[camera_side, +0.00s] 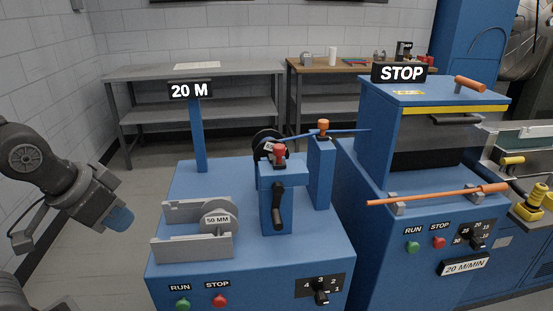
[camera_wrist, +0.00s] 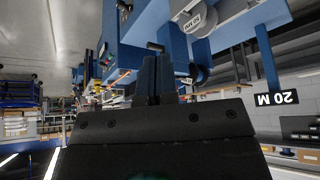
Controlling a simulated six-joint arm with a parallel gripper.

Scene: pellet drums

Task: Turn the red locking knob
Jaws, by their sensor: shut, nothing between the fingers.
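The red locking knob (camera_side: 279,150) sits on top of a blue post in the middle of the blue machine, in the side view. A black handle (camera_side: 278,205) hangs on the front of that post. My gripper (camera_wrist: 158,70) shows in the wrist view as two dark fingers close together, with nothing held. It is well away from the knob; in the side view my arm is at the left, apart from the machine, and its fingers cannot be made out. I cannot pick out the red knob in the wrist view.
An orange-topped knob (camera_side: 323,125) stands on a second post behind. A 50 MM disc (camera_side: 218,220) sits between grey plates at left. The 20 M sign (camera_side: 190,91) stands on a tall post between my arm and the knob. A STOP-signed cabinet (camera_side: 425,140) stands right.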

